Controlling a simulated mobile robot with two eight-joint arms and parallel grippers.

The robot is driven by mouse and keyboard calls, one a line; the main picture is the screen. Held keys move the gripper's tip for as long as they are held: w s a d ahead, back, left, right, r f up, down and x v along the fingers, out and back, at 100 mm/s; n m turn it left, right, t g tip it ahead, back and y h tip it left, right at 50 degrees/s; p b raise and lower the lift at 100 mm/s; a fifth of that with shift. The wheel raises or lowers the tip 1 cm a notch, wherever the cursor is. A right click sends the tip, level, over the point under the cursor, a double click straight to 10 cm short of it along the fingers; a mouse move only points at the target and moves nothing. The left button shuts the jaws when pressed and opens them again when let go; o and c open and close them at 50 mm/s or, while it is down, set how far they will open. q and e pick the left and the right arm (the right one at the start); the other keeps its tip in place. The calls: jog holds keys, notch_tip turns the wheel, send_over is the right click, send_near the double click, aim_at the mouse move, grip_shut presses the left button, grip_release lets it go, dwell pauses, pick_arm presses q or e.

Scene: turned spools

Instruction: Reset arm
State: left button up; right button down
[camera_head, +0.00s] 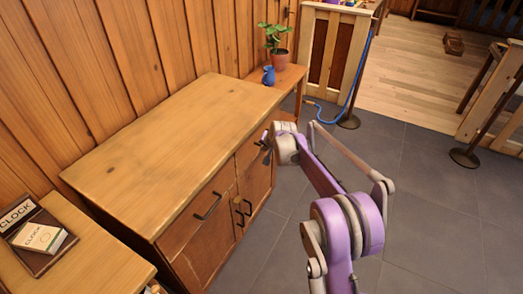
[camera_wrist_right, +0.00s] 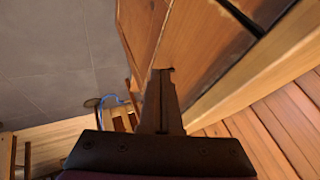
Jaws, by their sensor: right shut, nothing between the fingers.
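My right gripper (camera_head: 266,152) shows small in the head view, at the end of my purple arm, by the far front edge of the wooden cabinet (camera_head: 185,118). In the right wrist view the gripper (camera_wrist_right: 161,72) points away from the camera, its two dark fingers together with nothing between them. A wooden surface lies close beyond the fingertips there; I cannot tell whether they touch it. My left gripper is in neither view.
The cabinet has a bare top and dark handles on its front. A blue vase (camera_head: 268,76) and a potted plant (camera_head: 276,52) stand beyond it. Grey floor (camera_head: 430,190) is clear at the right.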

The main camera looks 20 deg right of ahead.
jog(key=s+a+r+n+g+p, duration=0.1)
jog(key=s+a+r+n+p, duration=0.2)
jog(key=s+r, duration=0.6)
jog(key=s+a+r+n+p, duration=0.1)
jog(key=s+a+r+p, duration=0.4)
jog(key=s, duration=0.6)
pick_arm(q)
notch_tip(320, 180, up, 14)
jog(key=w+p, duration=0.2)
jog(key=p, duration=0.2)
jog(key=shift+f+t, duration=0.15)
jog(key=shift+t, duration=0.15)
pick_arm(e)
jog(key=s+a+n, duration=0.1)
jog(key=s+n, duration=0.1)
jog(key=s, duration=1.1)
jog(key=s+a+r+n+g, duration=0.1)
jog(key=s+a+n, duration=0.1)
jog(key=s, duration=1)
jog(key=shift+s+n, duration=0.3)
jog(key=shift+s, duration=0.1)
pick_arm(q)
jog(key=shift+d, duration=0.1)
